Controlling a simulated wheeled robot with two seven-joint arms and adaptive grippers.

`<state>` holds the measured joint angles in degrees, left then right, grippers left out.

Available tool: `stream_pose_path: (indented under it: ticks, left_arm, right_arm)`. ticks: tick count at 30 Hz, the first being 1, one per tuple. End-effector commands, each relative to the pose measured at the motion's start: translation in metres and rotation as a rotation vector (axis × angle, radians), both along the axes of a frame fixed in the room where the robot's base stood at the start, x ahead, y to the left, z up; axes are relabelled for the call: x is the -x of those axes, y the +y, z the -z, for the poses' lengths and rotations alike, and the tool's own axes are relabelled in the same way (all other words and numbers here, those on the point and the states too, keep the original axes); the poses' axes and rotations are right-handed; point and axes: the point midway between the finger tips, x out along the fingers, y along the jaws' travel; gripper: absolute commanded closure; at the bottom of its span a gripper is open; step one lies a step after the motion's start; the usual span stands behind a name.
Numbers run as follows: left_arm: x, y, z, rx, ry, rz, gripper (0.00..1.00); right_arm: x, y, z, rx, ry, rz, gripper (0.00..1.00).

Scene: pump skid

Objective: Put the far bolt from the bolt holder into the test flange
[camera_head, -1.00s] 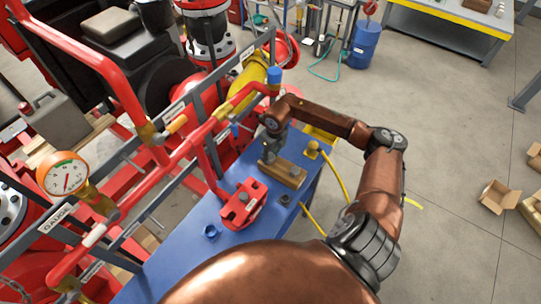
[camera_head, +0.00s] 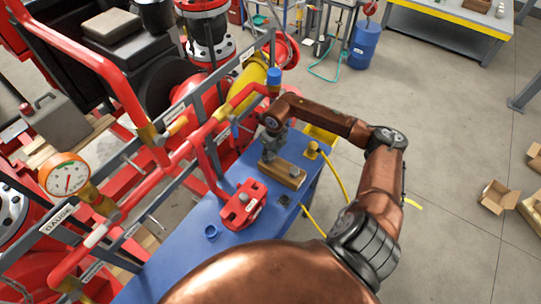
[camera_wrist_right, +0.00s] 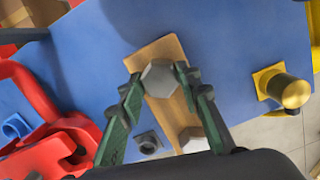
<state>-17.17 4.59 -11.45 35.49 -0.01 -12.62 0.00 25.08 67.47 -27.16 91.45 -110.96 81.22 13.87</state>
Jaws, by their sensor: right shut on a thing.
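The bolt holder, a tan wooden block (camera_head: 283,175), lies on the blue bench top, right of centre in the head view; it also shows in the right wrist view (camera_wrist_right: 150,54). My right gripper (camera_head: 268,152) is over its far end. In the right wrist view the gripper (camera_wrist_right: 160,82) is shut on the far bolt (camera_wrist_right: 158,77), a grey hex head between the fingertips. Its shank is hidden, so I cannot tell whether it is clear of the block. A second grey bolt (camera_wrist_right: 191,137) stands at the near end. The red test flange (camera_head: 242,206) sits left of the holder. My left gripper is out of view.
Red pipes and a grey rail with a pressure gauge (camera_head: 66,175) border the bench on the left. A yellow-brass knob (camera_wrist_right: 289,90) stands right of the holder. A blue ring-like part (camera_head: 212,232) is on the bench near the flange.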

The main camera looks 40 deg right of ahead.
Motion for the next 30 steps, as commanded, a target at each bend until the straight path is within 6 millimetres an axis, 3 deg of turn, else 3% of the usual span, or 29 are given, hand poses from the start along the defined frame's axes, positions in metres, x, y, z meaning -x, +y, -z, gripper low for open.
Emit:
stream_pose_path:
  ticks: [30]
  left_arm:
    - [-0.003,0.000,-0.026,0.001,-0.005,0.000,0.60]
  right_arm:
    - [-0.002,-0.001,-0.052,0.000,-0.005,0.001,0.94]
